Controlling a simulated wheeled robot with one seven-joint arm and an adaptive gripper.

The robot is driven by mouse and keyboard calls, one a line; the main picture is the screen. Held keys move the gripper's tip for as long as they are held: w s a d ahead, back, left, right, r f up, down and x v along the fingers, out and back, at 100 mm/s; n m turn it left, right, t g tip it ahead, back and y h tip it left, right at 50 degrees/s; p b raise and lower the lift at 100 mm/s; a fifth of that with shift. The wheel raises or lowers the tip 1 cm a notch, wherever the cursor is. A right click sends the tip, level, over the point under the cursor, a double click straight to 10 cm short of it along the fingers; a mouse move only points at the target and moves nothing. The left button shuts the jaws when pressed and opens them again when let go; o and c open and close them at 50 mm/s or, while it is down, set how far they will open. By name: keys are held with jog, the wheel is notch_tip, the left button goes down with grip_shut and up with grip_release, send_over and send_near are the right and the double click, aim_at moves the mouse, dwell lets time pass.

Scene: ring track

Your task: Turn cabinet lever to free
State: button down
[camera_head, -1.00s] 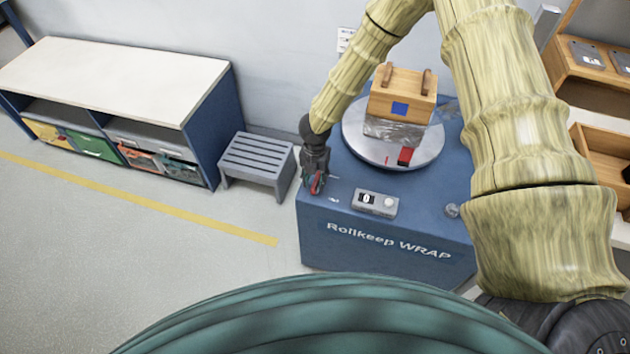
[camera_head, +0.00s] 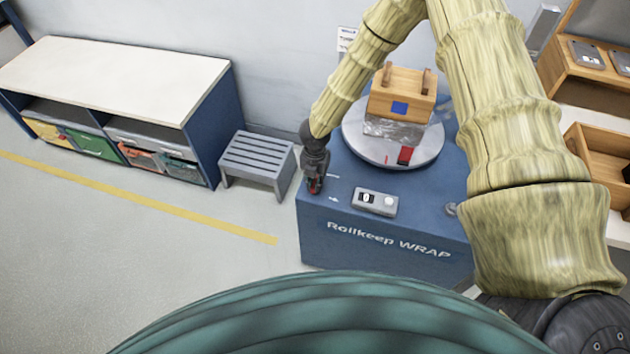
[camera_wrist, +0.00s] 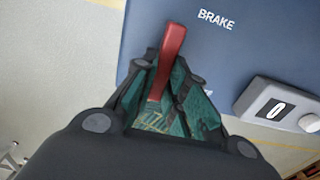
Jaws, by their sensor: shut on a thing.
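The blue cabinet (camera_head: 345,240) marked "Rollkeep WRAP" stands in the middle of the head view. The red lever (camera_wrist: 170,52) is at the cabinet's left edge, below and left of the word "BRAKE" in the wrist view. My gripper (camera_head: 315,187) is at the front left corner of the cabinet top. In the wrist view my gripper (camera_wrist: 167,78) is shut on the lever, whose red end sticks out past the fingers. The lever's pivot is hidden, and the small white marks beside it in the head view are unreadable.
A control box (camera_head: 375,201) with a display and white button sits right of my gripper. Behind it, a wooden box (camera_head: 402,92) stands on a round turntable (camera_head: 352,140). A grey step stool (camera_head: 258,155) is left of the cabinet. Open floor lies at the front left.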

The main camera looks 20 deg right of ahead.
jog(key=shift+m, duration=0.3)
jog(key=m+b, duration=0.1)
jog(key=m, duration=0.2)
jog(key=shift+s+m, duration=0.1)
jog(key=shift+m, duration=0.2)
jog(key=m, duration=0.4)
jog(key=shift+d+m+b, duration=0.1)
jog(key=shift+m+b, duration=0.2)
jog(key=m, duration=0.4)
jog(key=shift+s+m, duration=0.2)
jog(key=shift+m, duration=0.1)
jog(key=shift+m+b, duration=0.35)
jog(key=shift+m, duration=1.85)
jog(key=c, duration=1.4)
grip_release()
jog(key=shift+c, duration=0.2)
